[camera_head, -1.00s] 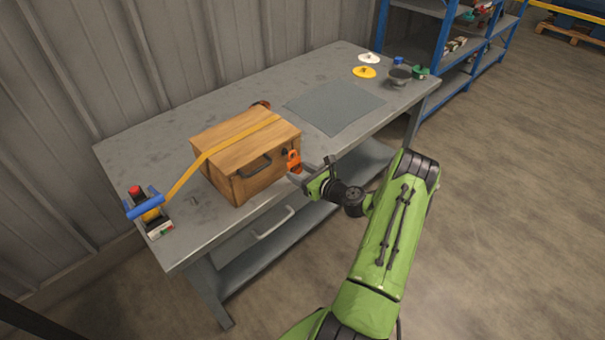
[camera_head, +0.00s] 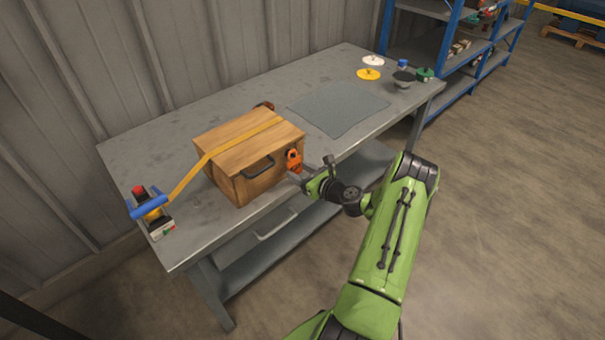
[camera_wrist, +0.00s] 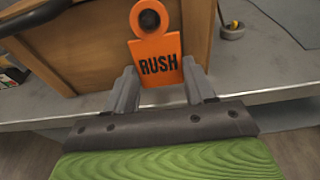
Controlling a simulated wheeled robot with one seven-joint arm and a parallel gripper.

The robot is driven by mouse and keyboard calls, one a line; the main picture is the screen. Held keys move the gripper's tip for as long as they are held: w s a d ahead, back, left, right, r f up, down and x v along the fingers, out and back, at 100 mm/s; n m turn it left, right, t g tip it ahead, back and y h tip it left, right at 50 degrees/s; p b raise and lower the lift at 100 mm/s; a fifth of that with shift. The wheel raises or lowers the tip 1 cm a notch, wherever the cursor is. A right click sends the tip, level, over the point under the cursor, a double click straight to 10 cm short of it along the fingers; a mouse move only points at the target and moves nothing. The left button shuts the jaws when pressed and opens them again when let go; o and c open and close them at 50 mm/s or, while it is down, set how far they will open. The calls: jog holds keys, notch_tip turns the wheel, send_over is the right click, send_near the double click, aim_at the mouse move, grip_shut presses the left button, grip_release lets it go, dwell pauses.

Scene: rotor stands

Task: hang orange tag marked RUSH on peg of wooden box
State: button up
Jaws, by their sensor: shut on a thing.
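The wooden box (camera_head: 236,150) sits on the grey workbench with a yellow strap over its lid. The orange tag (camera_head: 294,162) is against or just in front of its handle side, right of the handle. In the wrist view the tag (camera_wrist: 157,62) reads RUSH upright, and its ring surrounds the dark round end of the peg (camera_wrist: 149,19). How far the ring is along the peg I cannot tell. My gripper (camera_head: 300,178) is shut on the tag's lower part; its fingers also show in the wrist view (camera_wrist: 160,88), one at each side edge.
A dark handle (camera_head: 258,168) sticks out left of the tag. The strap runs to a blue-handled ratchet (camera_head: 149,205) at the bench's left end. A grey mat (camera_head: 338,107), a yellow disc (camera_head: 368,74) and a white disc (camera_head: 372,60) lie to the right.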

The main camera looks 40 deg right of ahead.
jog(key=shift+w, duration=0.2)
jog(key=shift+f, duration=0.25)
dwell(0.3)
jog(key=o, duration=0.9)
jog(key=shift+s, duration=0.1)
jog(key=shift+p+v, duration=1.1)
jog(key=shift+v, duration=3.35)
